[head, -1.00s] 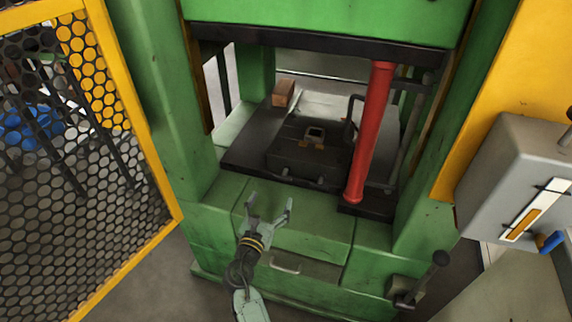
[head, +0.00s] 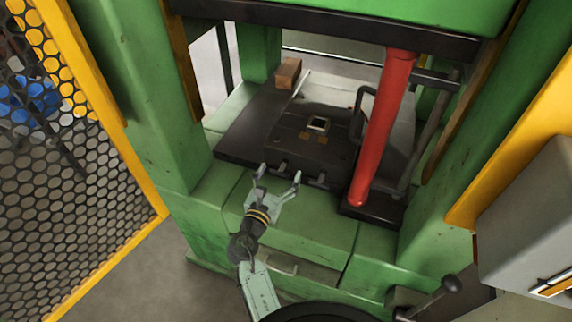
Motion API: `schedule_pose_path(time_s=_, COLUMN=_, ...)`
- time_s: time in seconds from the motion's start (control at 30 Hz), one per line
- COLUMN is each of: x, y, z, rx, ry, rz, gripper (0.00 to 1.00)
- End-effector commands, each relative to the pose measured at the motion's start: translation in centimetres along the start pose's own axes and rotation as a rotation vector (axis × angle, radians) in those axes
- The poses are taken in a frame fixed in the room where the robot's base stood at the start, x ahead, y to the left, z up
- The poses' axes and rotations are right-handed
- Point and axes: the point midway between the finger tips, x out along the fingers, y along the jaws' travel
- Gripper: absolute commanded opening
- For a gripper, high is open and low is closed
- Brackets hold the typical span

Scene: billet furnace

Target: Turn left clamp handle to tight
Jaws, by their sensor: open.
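My gripper (head: 279,180) is open and empty, its two fingers pointing up toward the front edge of the dark press bed. The left clamp handle (head: 281,167) is a small grey piece at the bed's front edge, just beyond my fingertips and apart from them as far as I can see. A second similar clamp handle (head: 321,179) sits to its right on the same edge. Both are small here, and I cannot tell how far either is turned. The dark die block (head: 300,145) with a small square opening lies on the bed behind them.
A red post (head: 383,130) stands at the bed's right. A brown block (head: 288,72) lies at the back left. Green columns flank the press opening. A yellow mesh guard (head: 75,180) is at left, a grey box (head: 530,220) and black-knobbed lever (head: 452,284) at right.

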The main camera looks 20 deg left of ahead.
Motion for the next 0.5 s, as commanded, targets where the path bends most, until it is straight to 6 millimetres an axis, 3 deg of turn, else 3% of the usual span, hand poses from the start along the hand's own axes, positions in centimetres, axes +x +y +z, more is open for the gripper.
schedule_pose_path(time_s=0.37, x=-0.16, y=0.07, z=0.04, rx=0.0, ry=0.0, rz=0.001, gripper=0.79)
schedule_pose_path(time_s=0.5, x=-0.16, y=0.06, z=0.04, rx=0.0, ry=0.0, rz=0.001, gripper=0.69)
